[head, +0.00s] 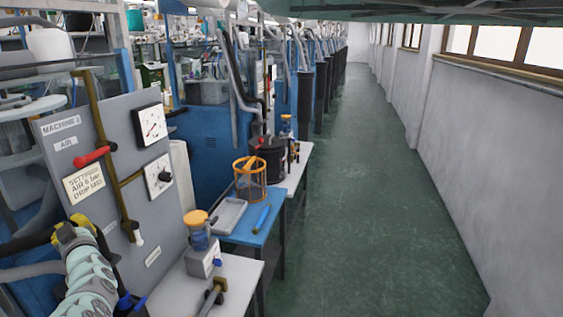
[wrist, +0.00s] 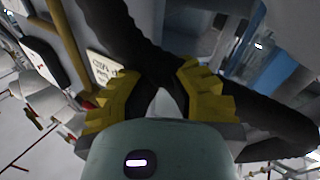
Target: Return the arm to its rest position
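My gripper (head: 72,234) is at the lower left of the head view, at the end of my pale green arm (head: 90,285), in front of the grey machine panel (head: 75,150). In the wrist view, the two yellow fingers of my gripper (wrist: 160,76) stand apart, with a gap between them. A thick black hose (wrist: 225,95) crosses just beyond the fingertips; I cannot tell whether it touches them. I see no object clearly held.
The panel carries gauges (head: 150,125), a red-handled valve (head: 92,156) and pipes close by. A grey bench (head: 180,292) holds a jar with an orange lid (head: 197,230). A blue table (head: 245,232) stands behind. The green aisle floor (head: 360,200) is clear.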

